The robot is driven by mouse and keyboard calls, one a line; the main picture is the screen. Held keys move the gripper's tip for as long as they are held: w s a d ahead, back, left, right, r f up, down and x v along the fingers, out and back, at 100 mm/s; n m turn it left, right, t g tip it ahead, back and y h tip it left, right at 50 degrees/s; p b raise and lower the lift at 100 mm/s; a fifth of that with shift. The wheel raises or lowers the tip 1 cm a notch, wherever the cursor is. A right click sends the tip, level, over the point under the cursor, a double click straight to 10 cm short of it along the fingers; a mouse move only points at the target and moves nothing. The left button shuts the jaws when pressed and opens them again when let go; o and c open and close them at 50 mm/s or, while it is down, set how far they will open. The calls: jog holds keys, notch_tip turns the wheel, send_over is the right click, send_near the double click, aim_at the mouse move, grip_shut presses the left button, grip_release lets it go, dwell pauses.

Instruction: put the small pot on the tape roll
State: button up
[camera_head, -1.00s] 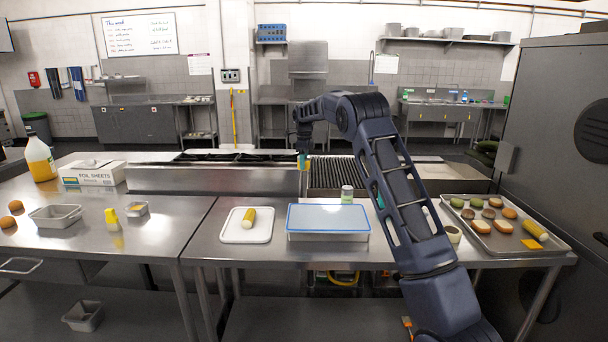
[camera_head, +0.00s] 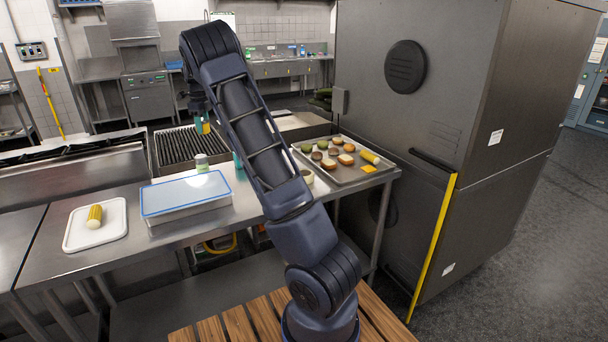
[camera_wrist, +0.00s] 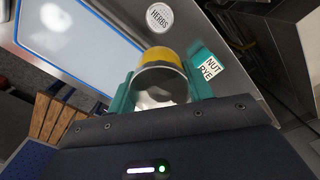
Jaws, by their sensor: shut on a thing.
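My gripper (camera_wrist: 160,92) has its teal fingers shut on the small pot (camera_wrist: 161,54). The pot has a yellow band and a shiny metallic inside, and its open mouth faces the wrist camera. In the head view my gripper (camera_head: 203,124) hangs above the back of the counter near the grill, with the pot's yellow side just showing. A small cream ring-shaped thing (camera_head: 308,179), which looks like the tape roll, stands on the counter right of my arm, next to the baking tray. The tape roll does not show clearly in the wrist view.
A lidded blue-rimmed container (camera_head: 185,196), a herbs jar (camera_head: 202,164) and a teal nut rye packet (camera_wrist: 205,61) are near my gripper. A baking tray (camera_head: 343,180) with several foods lies right. A tall steel cabinet (camera_head: 440,110) bounds the right side.

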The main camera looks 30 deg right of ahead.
jog(key=s+d+r+m, duration=0.15)
jog(key=s+d, duration=0.35)
jog(key=d, duration=0.5)
jog(key=s+d+r+m, duration=0.1)
jog(key=s+d+m, duration=0.3)
jog(key=d, duration=0.7)
jog(key=m, duration=0.4)
send_over(305, 173)
notch_tip(305, 173, down, 20)
jog(key=shift+r, duration=0.15)
jog(key=o, duration=1.1)
